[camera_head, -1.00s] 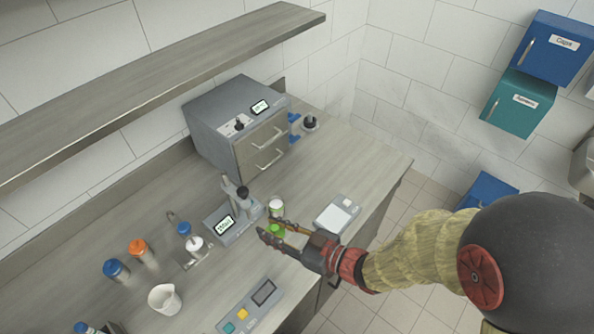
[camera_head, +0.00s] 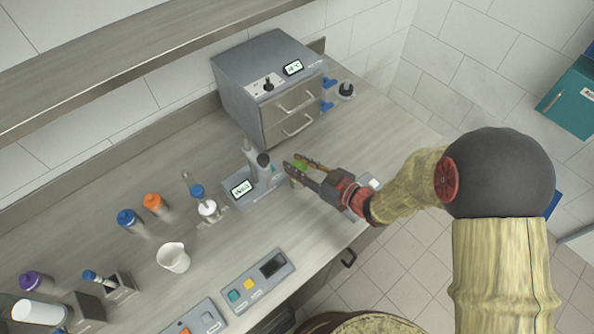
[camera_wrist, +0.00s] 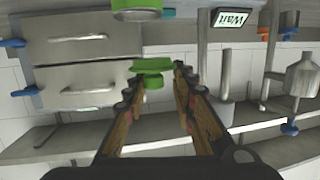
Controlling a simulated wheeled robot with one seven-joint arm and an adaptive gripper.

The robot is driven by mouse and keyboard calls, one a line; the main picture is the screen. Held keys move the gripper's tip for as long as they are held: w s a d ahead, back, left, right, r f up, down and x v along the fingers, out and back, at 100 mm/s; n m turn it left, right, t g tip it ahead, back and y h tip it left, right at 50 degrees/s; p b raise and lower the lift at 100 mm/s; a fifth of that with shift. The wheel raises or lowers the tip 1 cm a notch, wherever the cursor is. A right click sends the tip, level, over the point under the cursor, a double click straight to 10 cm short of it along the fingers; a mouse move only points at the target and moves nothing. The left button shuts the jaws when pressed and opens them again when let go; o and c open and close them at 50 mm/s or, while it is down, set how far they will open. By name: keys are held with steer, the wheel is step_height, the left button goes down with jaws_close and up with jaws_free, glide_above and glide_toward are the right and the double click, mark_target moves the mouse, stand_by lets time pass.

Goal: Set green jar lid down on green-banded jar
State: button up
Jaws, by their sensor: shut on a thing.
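The green jar lid (camera_head: 300,166) is held between the fingertips of my gripper (camera_head: 294,163), above the bench beside the filler. In the wrist view, which is upside down, the lid (camera_wrist: 152,72) sits between the fingertips of my gripper (camera_wrist: 157,76). The green-banded jar (camera_wrist: 138,14) shows at that view's top edge, cut off, so it stands below the lid with a gap between. In the head view the jar is mostly or wholly hidden by my gripper.
The filler (camera_head: 250,187) with its small screen stands just left of my gripper. A grey drawer cabinet (camera_head: 268,88) is behind. A button panel (camera_head: 257,281), a white beaker (camera_head: 173,258) and capped bottles (camera_head: 155,207) stand left and in front.

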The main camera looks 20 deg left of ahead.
steer(key=shift+w+a+f, duration=0.25)
steer(key=shift+w+f, duration=0.15)
steer(key=shift+f, duration=0.2)
steer(key=shift+w+a+f, duration=0.2)
steer(key=shift+w+f, duration=0.2)
steer(key=shift+f, duration=0.15)
steer(key=shift+f+b, duration=0.7)
steer(key=shift+f, duration=0.75)
steer(key=shift+f, duration=0.15)
steer(key=o, duration=0.8)
steer(key=shift+d+r, duration=0.1)
steer(key=shift+r, duration=0.1)
steer(key=p+v, duration=0.1)
steer(key=v, duration=1.1)
steer(key=shift+p, duration=0.4)
